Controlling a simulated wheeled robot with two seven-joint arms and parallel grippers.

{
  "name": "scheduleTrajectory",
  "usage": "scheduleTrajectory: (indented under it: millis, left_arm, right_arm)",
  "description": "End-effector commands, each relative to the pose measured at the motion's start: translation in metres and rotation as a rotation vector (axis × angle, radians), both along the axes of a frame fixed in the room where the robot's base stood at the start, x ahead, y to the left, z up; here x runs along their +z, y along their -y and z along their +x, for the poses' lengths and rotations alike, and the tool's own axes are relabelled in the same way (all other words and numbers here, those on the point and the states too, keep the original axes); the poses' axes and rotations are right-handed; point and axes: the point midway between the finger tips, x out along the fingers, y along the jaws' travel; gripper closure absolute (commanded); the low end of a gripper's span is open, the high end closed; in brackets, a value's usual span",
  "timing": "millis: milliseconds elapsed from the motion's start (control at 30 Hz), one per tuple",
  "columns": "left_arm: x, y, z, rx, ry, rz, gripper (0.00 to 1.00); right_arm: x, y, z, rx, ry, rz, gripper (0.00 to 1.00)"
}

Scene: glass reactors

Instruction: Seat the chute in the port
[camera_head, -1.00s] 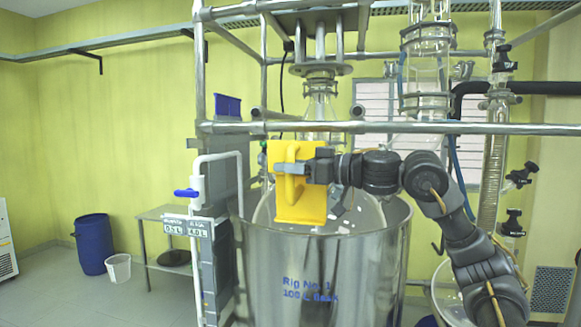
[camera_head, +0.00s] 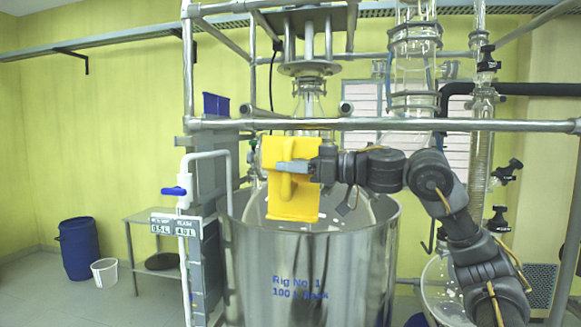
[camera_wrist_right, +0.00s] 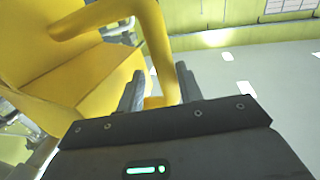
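The yellow chute (camera_head: 278,206) is a box-like piece with a loop handle. It hangs upright in front of the glass vessel (camera_head: 252,208), over the near side of the steel tank (camera_head: 350,270). My right gripper (camera_head: 300,167) is shut on the chute's handle. In the right wrist view the handle (camera_wrist_right: 150,40) passes between the fingers of the right gripper (camera_wrist_right: 160,90), with the chute body (camera_wrist_right: 65,75) at the left. The port is not clearly seen; the chute covers part of the vessel behind it. My left gripper is not in view.
A horizontal steel rail (camera_head: 450,125) crosses just above the chute and my right arm. An upright post (camera_head: 188,80) and a grey display unit (camera_head: 200,270) stand at the left. A blue drum (camera_head: 78,250) and a white bucket (camera_head: 105,272) stand on open floor farther left.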

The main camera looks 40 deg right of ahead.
Motion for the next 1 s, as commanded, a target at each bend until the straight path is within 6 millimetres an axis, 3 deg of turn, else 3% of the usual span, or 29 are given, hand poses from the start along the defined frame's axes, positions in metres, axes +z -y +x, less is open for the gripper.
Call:
scheduleTrajectory:
  millis: [1000]
  left_arm:
    - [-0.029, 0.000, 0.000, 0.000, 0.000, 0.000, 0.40]
  right_arm:
    - [-0.002, 0.026, -0.057, -0.002, 0.000, 0.000, 0.65]
